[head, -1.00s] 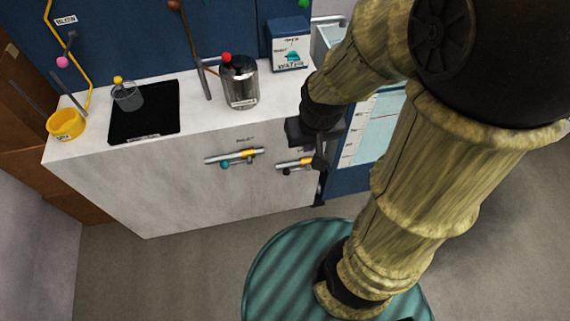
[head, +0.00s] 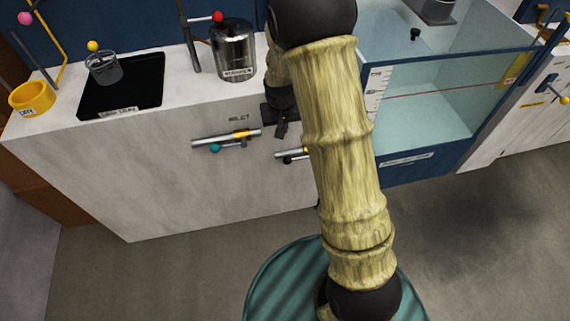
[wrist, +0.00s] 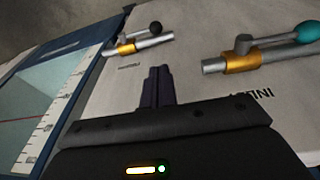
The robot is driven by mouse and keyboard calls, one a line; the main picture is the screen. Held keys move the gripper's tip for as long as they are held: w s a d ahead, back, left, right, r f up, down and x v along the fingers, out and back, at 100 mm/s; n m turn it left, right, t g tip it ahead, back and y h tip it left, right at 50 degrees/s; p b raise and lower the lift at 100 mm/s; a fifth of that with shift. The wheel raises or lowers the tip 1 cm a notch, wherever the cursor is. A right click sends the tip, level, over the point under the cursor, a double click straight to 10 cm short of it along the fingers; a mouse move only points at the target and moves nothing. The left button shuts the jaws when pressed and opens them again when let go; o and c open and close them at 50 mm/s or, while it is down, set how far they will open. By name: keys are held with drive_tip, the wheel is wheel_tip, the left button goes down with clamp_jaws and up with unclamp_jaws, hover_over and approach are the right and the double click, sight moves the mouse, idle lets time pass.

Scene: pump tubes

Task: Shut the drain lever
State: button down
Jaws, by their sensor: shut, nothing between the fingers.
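A short pipe valve with an orange collar and a black-knobbed lever (wrist: 155,28) is on the white cabinet front. The lever lies roughly along its pipe in the wrist view; its label is too blurred to read, so I cannot confirm it is the drain. In the head view my arm partly hides this valve (head: 287,158). My gripper (wrist: 157,72) is shut and empty, its fingers pointing towards the cabinet front, apart from the black knob. In the head view my gripper (head: 281,130) is just above this valve.
The valve marked INLET, with a teal-knobbed lever (wrist: 306,32), is close beside my gripper. A glass-sided tank (head: 425,110) stands right of the cabinet. A yellow-knobbed lever (head: 564,100) is at far right. A metal canister (head: 233,55) and black tray (head: 120,95) are on top.

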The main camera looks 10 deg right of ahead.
sight(286, 158)
drive_tip(key=f, duration=0.1)
drive_tip(key=w+f, duration=0.1)
drive_tip(key=f, duration=0.1)
drive_tip(key=shift+w+a, duration=0.15)
drive_tip(key=shift+w, duration=0.05)
drive_tip(key=x, duration=0.4)
drive_tip(key=b+x, duration=0.1)
drive_tip(key=x, duration=0.3)
drive_tip(key=s+b+x, duration=0.1)
drive_tip(key=x, duration=0.4)
drive_tip(key=shift+d, duration=0.25)
drive_tip(key=shift+s+d+f+b, duration=0.1)
drive_tip(key=shift+f+b, duration=0.2)
drive_tip(key=shift+f, duration=0.15)
drive_tip(key=shift+d+f, duration=0.1)
